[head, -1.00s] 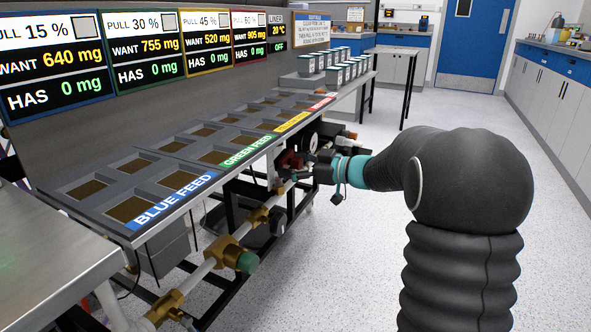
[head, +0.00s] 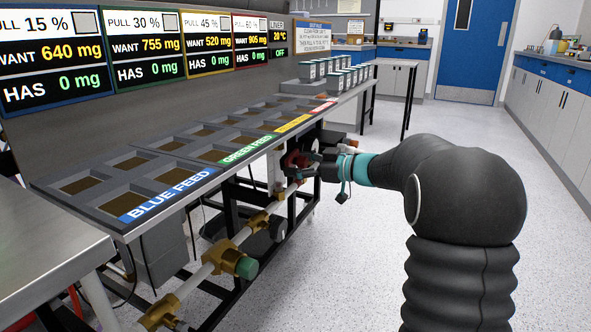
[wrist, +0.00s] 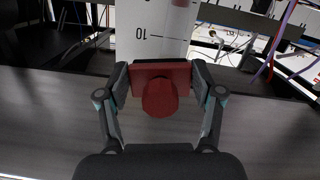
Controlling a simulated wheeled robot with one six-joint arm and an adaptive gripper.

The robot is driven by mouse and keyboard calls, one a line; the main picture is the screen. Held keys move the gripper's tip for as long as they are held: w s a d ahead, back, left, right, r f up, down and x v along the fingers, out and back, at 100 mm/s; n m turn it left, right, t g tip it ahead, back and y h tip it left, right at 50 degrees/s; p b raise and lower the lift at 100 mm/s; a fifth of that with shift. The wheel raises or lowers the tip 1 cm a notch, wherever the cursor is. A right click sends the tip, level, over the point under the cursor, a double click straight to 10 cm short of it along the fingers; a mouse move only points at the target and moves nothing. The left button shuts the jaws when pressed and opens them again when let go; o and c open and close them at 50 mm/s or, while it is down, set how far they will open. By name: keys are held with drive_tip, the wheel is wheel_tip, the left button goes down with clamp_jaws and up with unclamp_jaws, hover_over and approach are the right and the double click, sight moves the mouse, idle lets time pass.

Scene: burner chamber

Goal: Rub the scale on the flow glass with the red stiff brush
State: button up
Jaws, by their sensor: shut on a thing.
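In the wrist view my gripper (wrist: 160,82) is shut on the red brush (wrist: 160,96), with one finger on each side of its block. In the head view my gripper (head: 312,165) is at the pipework below the feed bench, and the red brush (head: 296,160) shows small there.
The feed bench (head: 120,228) with its sunken trays runs along the left above the pipe. Brass valves (head: 225,258) sit on the pipe nearer me. Loose cables (wrist: 283,40) hang at the right in the wrist view. The floor (head: 340,275) to the right is clear.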

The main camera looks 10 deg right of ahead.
drive_tip(key=shift+w+d, duration=0.3)
drive_tip(key=shift+w, duration=0.1)
drive_tip(key=v, duration=0.6)
drive_tip(key=shift+f, duration=0.4)
drive_tip(key=shift+d, duration=0.15)
drive_tip(key=v, duration=0.3)
drive_tip(key=shift+f, duration=0.15)
idle(0.6)
